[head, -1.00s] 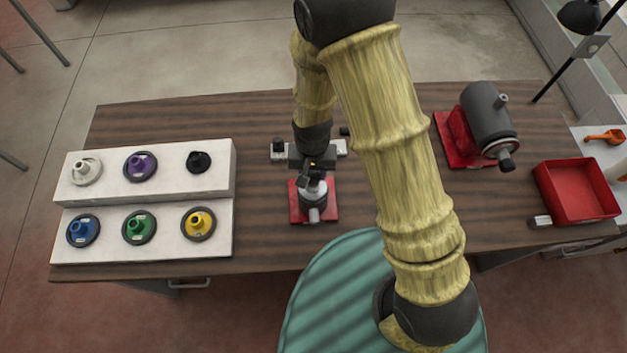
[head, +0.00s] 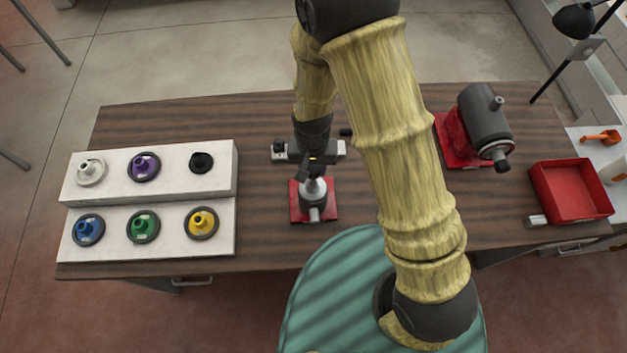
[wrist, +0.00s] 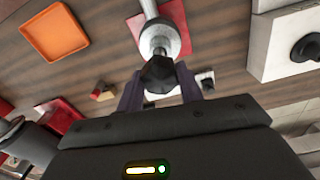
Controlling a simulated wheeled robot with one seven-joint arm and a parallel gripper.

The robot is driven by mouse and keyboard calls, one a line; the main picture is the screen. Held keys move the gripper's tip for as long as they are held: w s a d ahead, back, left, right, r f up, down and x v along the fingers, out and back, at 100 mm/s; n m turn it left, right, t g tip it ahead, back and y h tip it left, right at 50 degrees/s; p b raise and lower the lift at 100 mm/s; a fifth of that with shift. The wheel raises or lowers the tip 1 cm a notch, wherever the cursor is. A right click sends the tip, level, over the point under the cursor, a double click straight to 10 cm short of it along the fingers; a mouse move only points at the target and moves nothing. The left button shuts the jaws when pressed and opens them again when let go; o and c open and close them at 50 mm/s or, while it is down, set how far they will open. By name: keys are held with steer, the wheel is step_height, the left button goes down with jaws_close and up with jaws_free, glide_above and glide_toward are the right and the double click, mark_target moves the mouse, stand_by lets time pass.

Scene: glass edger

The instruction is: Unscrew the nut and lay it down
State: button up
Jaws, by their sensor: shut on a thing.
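The nut (wrist: 159,73) is a dark, faceted piece between the two fingers of my gripper (wrist: 158,88) in the wrist view. It is in line with the end of a light grey spindle (wrist: 157,38); I cannot tell whether its thread is still engaged. In the head view the spindle (head: 314,194) stands on a small red base (head: 329,209) in the middle of the table. My gripper (head: 313,172) is over its top, shut on the nut, which is hard to make out there.
A white two-step rack (head: 222,225) with several coloured flanged wheels stands at left. A red-based grinder-like motor (head: 487,120) and a red tray (head: 572,190) are at right. A pale block (head: 335,150) lies behind the spindle. Bare tabletop (head: 265,210) separates rack and base.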

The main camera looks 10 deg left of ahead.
mark_target(313, 167)
steer(key=shift+r+p, duration=0.3)
steer(key=shift+r, duration=1.7)
steer(key=shift+w+f, duration=0.1)
